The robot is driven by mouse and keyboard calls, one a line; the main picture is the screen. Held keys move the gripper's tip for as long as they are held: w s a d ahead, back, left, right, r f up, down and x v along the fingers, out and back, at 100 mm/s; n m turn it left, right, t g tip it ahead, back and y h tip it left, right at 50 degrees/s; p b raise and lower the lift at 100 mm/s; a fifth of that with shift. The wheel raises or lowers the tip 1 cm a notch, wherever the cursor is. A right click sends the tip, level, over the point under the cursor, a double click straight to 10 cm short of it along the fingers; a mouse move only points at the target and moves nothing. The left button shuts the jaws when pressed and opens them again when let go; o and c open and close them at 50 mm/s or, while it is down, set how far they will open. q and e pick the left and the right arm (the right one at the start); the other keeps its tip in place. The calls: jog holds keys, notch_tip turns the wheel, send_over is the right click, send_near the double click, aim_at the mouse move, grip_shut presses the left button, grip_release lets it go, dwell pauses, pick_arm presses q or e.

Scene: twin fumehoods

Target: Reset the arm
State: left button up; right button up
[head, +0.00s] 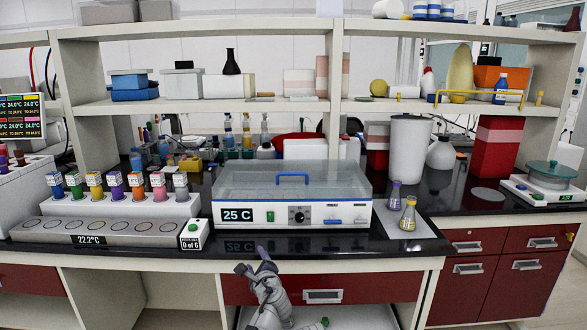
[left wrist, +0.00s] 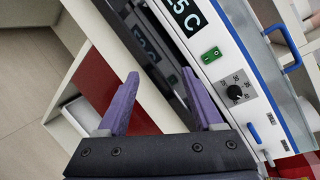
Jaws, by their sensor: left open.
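My left gripper (head: 254,261) is in front of the bench, below the edge of the black worktop. Its two purple fingers are spread apart with nothing between them, as the left wrist view (left wrist: 165,108) also shows. Behind it on the bench stands a white water bath (head: 345,216) with a clear lid, a blue handle and a "25 C" display; its front panel fills the upper right of the left wrist view (left wrist: 222,75). The gripper is apart from it. My right gripper does not show.
Vials stand in a white rack (head: 120,207) at the left. Two flasks, one purple (head: 394,196) and one yellow (head: 408,215), stand on a pale mat (head: 418,230) at the right. A scale (head: 545,190) is at far right. Red drawers (head: 350,289) lie below the worktop.

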pick_arm(q)
jog(key=s+a+f+n+g+h, duration=0.1)
jog(key=s+a+f+n+g, duration=0.45)
jog(key=s+f+n, duration=0.3)
jog(key=s+a+f+n+g+h, duration=0.1)
jog(key=s+a+f+n+g, duration=0.3)
jog(key=s+f+n+g, duration=0.4)
jog(key=s+d+n+g+h, duration=0.1)
jog(key=s+d+g+h, duration=0.1)
jog(key=s+d, duration=1.3)
notch_tip(320, 180, up, 13)
jog(key=p, duration=1.3)
jog(key=shift+w+a+p, duration=0.3)
jog(key=shift+w+p, duration=0.05)
jog(key=shift+f+n+t, duration=0.15)
jog(key=shift+n+t, duration=0.1)
